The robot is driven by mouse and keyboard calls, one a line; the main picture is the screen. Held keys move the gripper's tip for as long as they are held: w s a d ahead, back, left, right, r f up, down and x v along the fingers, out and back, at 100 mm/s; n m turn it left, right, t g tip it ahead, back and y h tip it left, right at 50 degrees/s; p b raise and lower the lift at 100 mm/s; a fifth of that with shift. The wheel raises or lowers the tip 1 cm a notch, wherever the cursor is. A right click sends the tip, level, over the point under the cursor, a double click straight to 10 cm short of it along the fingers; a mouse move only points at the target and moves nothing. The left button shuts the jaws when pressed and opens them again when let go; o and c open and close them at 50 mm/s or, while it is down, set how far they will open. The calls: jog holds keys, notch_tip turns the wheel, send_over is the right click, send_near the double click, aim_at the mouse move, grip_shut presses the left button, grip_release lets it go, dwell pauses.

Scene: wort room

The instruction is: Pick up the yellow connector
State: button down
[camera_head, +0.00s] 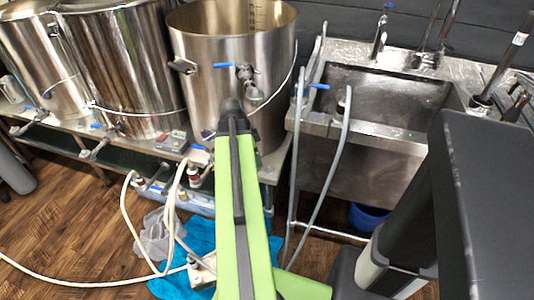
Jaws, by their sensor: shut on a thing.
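I cannot make out a yellow connector anywhere in this view. My green arm rises from the bottom middle toward the large open kettle (225,75), and its dark rounded end lies in front of the kettle's lower wall. I cannot make out gripper fingers, so what they hold does not show. My green arm and dark parts of my body at the right hide some of the floor and the area below the sink.
A steel sink (381,152) stands right of the kettle, with grey hoses (341,160) over its edge. More kettles (120,65) stand at left on a low bench. A pale hose (126,205), a blue cloth (170,285) and a grey cloth (154,241) lie below.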

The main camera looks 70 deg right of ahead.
jog(key=w+a, duration=0.8)
jog(key=a, duration=0.1)
jog(key=shift+w+a, duration=0.15)
jog(key=shift+a, duration=0.1)
notch_tip(320, 180, up, 4)
jog(key=p, duration=0.4)
jog(key=shift+r+p, duration=0.25)
jog(key=shift+p, duration=0.05)
